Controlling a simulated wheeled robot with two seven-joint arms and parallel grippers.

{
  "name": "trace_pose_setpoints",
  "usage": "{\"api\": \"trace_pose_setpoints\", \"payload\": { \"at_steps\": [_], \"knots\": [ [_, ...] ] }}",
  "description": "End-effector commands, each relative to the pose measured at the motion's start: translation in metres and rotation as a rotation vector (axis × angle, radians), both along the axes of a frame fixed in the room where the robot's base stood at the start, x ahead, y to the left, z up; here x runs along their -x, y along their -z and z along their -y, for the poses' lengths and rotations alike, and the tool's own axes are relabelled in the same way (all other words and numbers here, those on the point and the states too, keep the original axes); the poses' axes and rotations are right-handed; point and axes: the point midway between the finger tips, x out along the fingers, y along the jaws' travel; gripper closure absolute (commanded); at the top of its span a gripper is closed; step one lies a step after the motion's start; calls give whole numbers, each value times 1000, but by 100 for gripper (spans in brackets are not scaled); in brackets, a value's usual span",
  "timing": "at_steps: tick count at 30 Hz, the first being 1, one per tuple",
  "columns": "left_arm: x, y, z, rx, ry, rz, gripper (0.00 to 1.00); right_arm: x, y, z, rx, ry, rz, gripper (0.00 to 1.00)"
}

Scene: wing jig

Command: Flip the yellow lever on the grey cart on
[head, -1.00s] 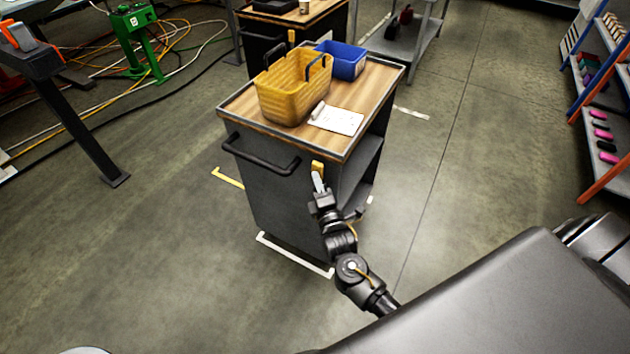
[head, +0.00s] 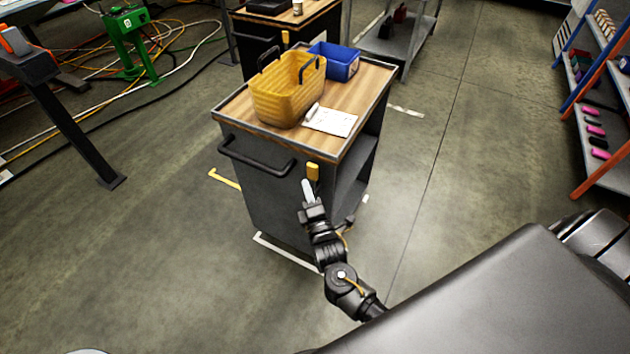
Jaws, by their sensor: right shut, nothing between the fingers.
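The grey cart (head: 262,190) stands in the middle of the head view with a wooden top. The yellow lever (head: 313,172) sits on the cart's near face, close to its right corner and below the top edge. It appears upright. My right gripper (head: 307,186) is shut and empty. Its fingertips are just left of the lever and slightly below its top; I cannot tell whether they touch it. The lower part of the lever is hard to make out behind the gripper. My left gripper is not in view.
A yellow basket (head: 288,97), a blue bin (head: 336,62) and a white paper (head: 331,121) are on the cart top. A black handle (head: 255,158) juts from the near face, left of the lever. Floor around the cart is mostly clear. Shelves (head: 600,125) stand at right.

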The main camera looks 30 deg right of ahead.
Motion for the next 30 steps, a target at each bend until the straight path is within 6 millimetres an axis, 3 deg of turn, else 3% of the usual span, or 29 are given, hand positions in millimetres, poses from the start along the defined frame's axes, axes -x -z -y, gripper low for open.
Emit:
{"api": "trace_pose_setpoints", "payload": {
  "at_steps": [6, 13, 19, 30],
  "knots": [
    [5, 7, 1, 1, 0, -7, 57, 50, 3, -11, -2, -1, -4, 100],
    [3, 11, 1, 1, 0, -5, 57, 89, 3, -15, -2, 4, -5, 100],
    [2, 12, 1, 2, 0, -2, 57, 101, 2, -19, -2, 1, -4, 100],
    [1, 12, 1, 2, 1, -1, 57, 102, 1, -19, -2, 0, -4, 100]
  ]
}}
